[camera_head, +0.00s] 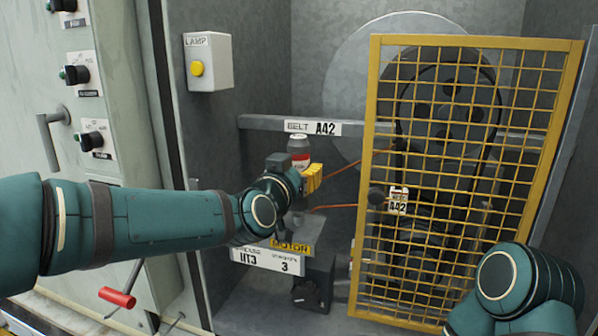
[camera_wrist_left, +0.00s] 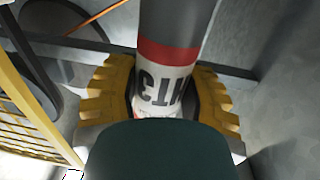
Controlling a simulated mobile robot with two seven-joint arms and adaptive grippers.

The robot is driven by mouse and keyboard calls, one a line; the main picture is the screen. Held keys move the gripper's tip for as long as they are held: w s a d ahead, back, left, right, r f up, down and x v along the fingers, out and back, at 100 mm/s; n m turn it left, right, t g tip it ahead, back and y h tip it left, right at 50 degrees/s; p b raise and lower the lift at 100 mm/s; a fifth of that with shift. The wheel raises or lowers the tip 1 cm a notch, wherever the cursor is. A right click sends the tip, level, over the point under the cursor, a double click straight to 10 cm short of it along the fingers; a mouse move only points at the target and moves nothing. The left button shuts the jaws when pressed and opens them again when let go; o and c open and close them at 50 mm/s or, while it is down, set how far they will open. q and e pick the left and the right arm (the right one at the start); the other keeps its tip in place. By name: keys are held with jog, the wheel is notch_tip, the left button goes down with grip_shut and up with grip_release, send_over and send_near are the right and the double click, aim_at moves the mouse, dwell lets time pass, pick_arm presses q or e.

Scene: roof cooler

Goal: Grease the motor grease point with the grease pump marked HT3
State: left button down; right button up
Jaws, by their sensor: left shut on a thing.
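My left gripper (camera_head: 313,178) is shut on the grease pump (camera_head: 299,150), a grey cylinder with a red band and a white label. The pump stands roughly upright above the MOTOR sign (camera_head: 291,247). Below it is a white label (camera_head: 268,259) reading HT3 and strokes 3. My gripper and arm hide the pump's lower end and any contact with the motor grease point. My right gripper is out of view.
A yellow mesh guard (camera_head: 372,130) with an A42 tag (camera_head: 399,200) stands in front of the belt pulleys. A grey rail (camera_head: 262,122) with a BELT A42 label runs behind the pump. A lamp box (camera_head: 208,62) hangs upper left. A red-handled lever (camera_head: 117,297) is lower left.

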aim_at(299, 136)
pick_arm(q)
jog(key=shift+f, duration=0.5)
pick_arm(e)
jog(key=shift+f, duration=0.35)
pick_arm(q)
jog(key=shift+r, duration=0.3)
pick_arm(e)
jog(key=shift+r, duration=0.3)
pick_arm(q)
jog(key=shift+r+p, duration=0.3)
jog(key=shift+r, duration=0.1)
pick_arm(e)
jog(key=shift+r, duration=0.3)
pick_arm(q)
jog(key=shift+r+p, duration=3)
jog(key=shift+r, duration=0.7)
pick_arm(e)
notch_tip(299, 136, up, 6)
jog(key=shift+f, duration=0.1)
